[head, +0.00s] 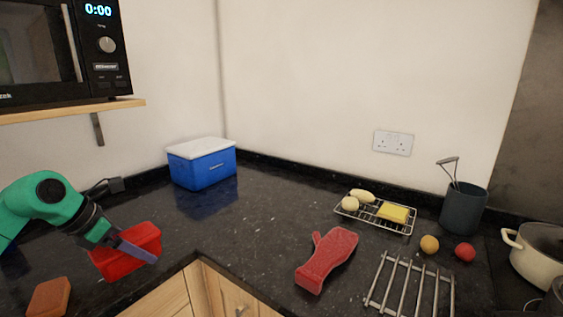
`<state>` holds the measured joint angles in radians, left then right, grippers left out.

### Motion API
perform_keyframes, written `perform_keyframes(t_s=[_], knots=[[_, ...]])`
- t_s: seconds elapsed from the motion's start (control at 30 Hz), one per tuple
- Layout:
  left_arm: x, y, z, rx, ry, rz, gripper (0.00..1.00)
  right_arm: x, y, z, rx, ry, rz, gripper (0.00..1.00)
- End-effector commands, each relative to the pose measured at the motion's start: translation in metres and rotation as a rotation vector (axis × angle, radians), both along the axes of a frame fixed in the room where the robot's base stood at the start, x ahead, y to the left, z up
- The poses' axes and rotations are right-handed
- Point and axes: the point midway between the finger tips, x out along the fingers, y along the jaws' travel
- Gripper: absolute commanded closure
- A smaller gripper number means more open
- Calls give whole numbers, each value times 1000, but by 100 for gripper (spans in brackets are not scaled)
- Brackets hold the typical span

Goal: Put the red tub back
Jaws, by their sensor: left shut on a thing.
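The red tub (115,262) is at the left of the head view, over the left stretch of dark counter near its front edge. My left gripper (138,250), at the end of the green arm from the left, is shut on the tub. One grey finger lies across its near right side and hides part of it. I cannot tell whether the tub's base touches the counter. My right gripper is not in view.
A blue box with a white lid (202,168) stands in the corner. A brown block (48,297) lies at the lower left. A red mitt (327,260), wire rack (378,211), metal trivet (410,288) and cream pot (540,255) stand right. The middle counter is clear.

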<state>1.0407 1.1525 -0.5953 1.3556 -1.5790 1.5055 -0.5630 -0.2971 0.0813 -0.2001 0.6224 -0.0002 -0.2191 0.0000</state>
Motion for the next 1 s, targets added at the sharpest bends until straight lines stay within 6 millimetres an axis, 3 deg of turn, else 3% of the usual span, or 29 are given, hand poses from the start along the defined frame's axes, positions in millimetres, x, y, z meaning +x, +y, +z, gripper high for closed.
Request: perform_keyframes(t_s=[0.17, 0.37, 0.6, 0.7, 0.83, 1.0], knots=[[-12, -37, -47, -7, 5, -442, 85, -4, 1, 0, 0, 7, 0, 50], [-45, -84, -109, -5, 3, -1135, 85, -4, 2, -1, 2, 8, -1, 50], [-107, -129, -178, -1, 3, -1985, 85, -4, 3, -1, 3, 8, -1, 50], [-133, -140, -199, 1, 1, -2262, 85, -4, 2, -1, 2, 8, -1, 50], [-153, -146, -213, 2, -2, -2454, 85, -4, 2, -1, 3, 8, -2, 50], [-158, -148, -217, -1, -6, -2497, 85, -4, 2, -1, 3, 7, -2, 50]])
